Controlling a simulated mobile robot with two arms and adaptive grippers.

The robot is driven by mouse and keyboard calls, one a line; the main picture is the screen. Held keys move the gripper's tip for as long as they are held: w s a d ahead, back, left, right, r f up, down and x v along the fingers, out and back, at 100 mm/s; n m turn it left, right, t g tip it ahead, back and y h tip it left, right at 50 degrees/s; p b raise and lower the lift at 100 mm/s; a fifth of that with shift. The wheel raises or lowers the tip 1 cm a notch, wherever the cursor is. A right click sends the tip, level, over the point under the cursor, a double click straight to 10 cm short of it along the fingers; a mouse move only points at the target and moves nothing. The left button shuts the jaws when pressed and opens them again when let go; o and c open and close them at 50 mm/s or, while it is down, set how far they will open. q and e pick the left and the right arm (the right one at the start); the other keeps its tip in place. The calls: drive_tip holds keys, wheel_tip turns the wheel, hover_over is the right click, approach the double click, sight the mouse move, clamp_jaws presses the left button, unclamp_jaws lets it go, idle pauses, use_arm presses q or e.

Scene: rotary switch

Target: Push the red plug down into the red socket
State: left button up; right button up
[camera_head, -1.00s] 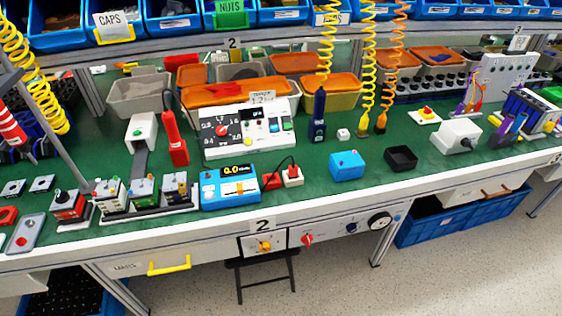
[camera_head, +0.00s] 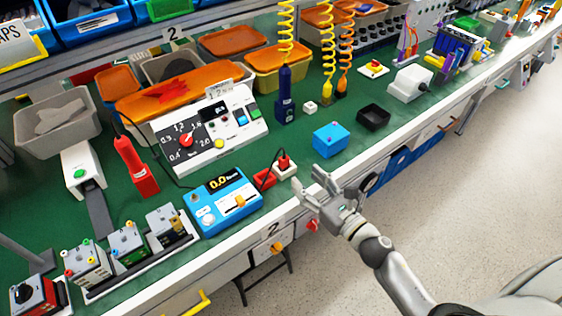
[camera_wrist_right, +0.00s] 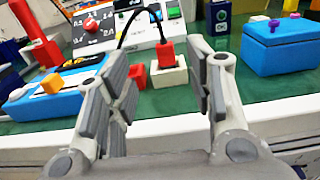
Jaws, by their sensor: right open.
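The red plug (camera_head: 283,159), with a black cable from its top, stands upright on a white block (camera_head: 285,171). How deep it sits there I cannot tell. The red socket (camera_head: 264,179) is a low red block just left of the white one, beside the blue meter box. In the right wrist view the red plug (camera_wrist_right: 166,53) shows between my fingers but beyond them, with the red socket (camera_wrist_right: 138,75) to its left. My right gripper (camera_head: 310,181) is open and empty at the bench's front edge, apart from plug and socket. My left gripper is not in view.
The blue meter box (camera_head: 221,200) stands left of the red socket. A blue box (camera_head: 331,140) and a black tray (camera_head: 373,114) stand to the right. The white control panel (camera_head: 210,130) is behind. The white bench edge (camera_wrist_right: 180,130) lies under my right fingers.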

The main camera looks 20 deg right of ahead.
sight(285, 158)
drive_tip(key=x, duration=0.4)
drive_tip(key=shift+p, duration=0.35)
drive_tip(key=shift+w+a, duration=0.15)
drive_tip(key=shift+w, duration=0.25)
drive_tip(key=p+x, duration=0.1)
drive_tip(key=x, duration=0.3)
drive_tip(key=shift+w+f, duration=0.15)
drive_tip(key=shift+w, duration=0.35)
clamp_jaws()
